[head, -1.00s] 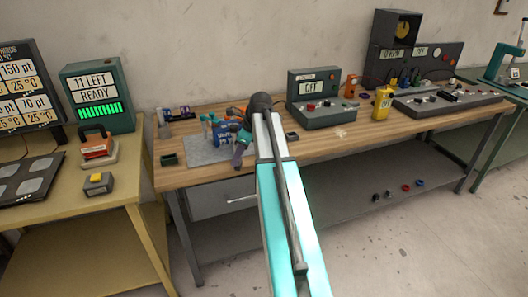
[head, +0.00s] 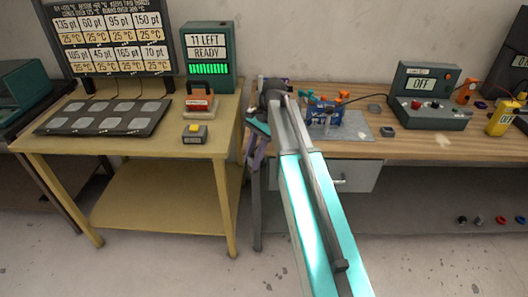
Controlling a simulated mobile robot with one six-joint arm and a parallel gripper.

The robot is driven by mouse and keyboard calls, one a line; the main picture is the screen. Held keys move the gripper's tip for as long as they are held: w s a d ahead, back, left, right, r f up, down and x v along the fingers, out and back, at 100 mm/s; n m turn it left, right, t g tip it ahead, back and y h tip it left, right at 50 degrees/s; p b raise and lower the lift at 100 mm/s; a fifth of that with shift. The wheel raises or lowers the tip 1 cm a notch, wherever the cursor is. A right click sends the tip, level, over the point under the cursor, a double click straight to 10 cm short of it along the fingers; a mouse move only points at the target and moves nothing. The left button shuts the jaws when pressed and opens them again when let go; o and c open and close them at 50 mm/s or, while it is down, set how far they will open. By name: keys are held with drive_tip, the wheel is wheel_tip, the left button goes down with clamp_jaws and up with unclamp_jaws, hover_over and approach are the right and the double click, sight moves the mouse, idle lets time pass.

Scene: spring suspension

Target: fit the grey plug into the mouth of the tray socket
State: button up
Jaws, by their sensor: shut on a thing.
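My gripper (head: 256,156) is at the end of my arm, at the left end of the wooden bench, close to the gap beside the yellow table. Its fingers are small, teal and purple, and point down. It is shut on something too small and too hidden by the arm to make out. I cannot pick out the grey plug anywhere in view. I cannot tell the tray socket for sure; a small grey block (head: 388,131) sits by the right edge of the grey mat (head: 356,124), and another (head: 374,108) lies behind it.
The yellow table (head: 120,142) carries a dark plate with grey pads (head: 105,117), a red-and-black device (head: 200,102) and a yellow-grey button box (head: 194,133). A green display (head: 208,55) reads "11 LEFT READY". A blue item (head: 325,115) and a control box (head: 428,95) stand on the bench.

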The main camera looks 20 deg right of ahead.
drive_tip(key=n, duration=0.1)
drive_tip(key=s+n+g, duration=0.1)
drive_tip(key=n, duration=0.1)
drive_tip(key=shift+s+a+r, duration=0.15)
drive_tip(key=shift+s+r, duration=0.05)
drive_tip(key=shift+h, duration=0.3)
